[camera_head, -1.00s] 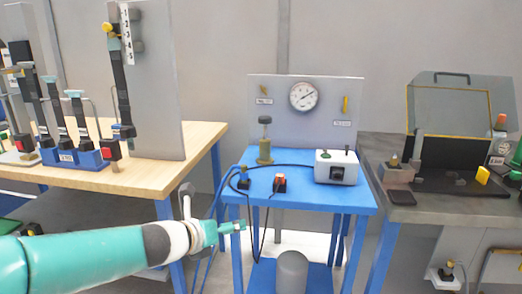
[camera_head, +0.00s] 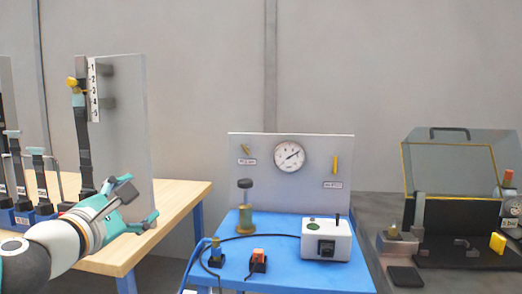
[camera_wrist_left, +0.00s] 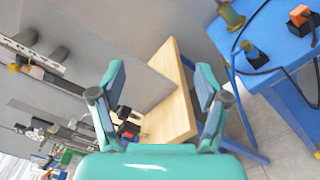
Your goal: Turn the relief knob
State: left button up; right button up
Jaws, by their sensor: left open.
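A grey panel (camera_head: 312,206) stands at the back of the blue table. Each handle has a small label that I cannot read, so I cannot tell which one is the relief knob. My left gripper (camera_head: 143,198) is open and empty, left of the panel and apart from it, in front of the wooden bench. In the left wrist view its spread fingers (camera_wrist_left: 160,76) have nothing between them.
The blue table (camera_head: 292,279) holds a green-brown pump-like post (camera_head: 245,218), a white box (camera_head: 326,241), two small plugs and a black cable. The wooden bench (camera_head: 170,209) with an upright grey board (camera_head: 120,150) is left. A clear-lidded case (camera_head: 452,165) is right.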

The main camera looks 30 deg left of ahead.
aim_at(246, 148)
jog(key=i, duration=1.1)
jog(key=u, duration=0.1)
